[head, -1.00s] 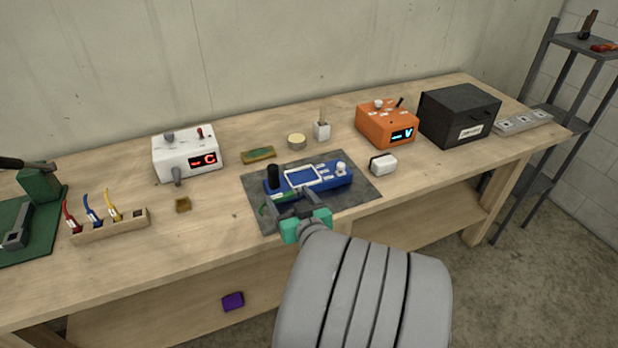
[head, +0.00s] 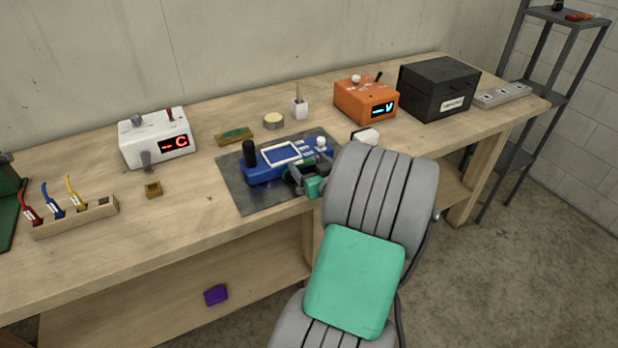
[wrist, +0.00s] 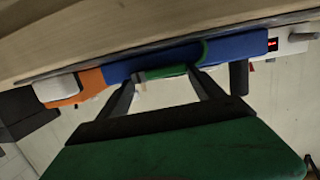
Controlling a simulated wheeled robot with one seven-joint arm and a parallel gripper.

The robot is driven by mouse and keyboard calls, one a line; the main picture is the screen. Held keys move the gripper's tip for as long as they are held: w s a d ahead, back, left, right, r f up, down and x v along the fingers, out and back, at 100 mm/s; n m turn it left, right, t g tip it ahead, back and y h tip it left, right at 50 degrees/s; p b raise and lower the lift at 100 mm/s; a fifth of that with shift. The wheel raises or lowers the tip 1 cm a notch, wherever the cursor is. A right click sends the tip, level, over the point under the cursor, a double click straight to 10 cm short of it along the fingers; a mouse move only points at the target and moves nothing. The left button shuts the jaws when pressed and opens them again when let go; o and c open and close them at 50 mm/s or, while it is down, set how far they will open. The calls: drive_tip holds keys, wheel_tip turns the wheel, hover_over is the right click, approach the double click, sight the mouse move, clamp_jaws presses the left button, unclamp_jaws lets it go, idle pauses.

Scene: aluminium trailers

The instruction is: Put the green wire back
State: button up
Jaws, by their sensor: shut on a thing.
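The green wire (wrist: 168,72) lies between my gripper's fingertips (wrist: 165,76) in the wrist view, with one end curving up against the blue device. My gripper (head: 304,179) is shut on it at the front of the blue device (head: 262,170). In the head view the green wire is mostly hidden by the fingers and I cannot tell whether an end touches the device. A wooden wire holder (head: 75,217) at the left holds a red wire (head: 29,207), a blue wire (head: 51,198) and a yellow wire (head: 74,190). Its right-end slot is empty.
The device stands on a dark mat (head: 238,195). A white box (head: 157,140) with a red display, a small brown block (head: 153,190) and a green board (head: 234,136) stand left of it. An orange box (head: 365,101) and black box (head: 438,88) stand right.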

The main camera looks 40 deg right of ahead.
wheel_tip(320, 180, down, 2)
drive_tip(key=shift+f, duration=0.1)
drive_tip(key=shift+f+b, duration=0.2)
drive_tip(key=shift+b, duration=0.1)
drive_tip(key=o, duration=1.5)
drive_tip(key=shift+a+r, duration=0.1)
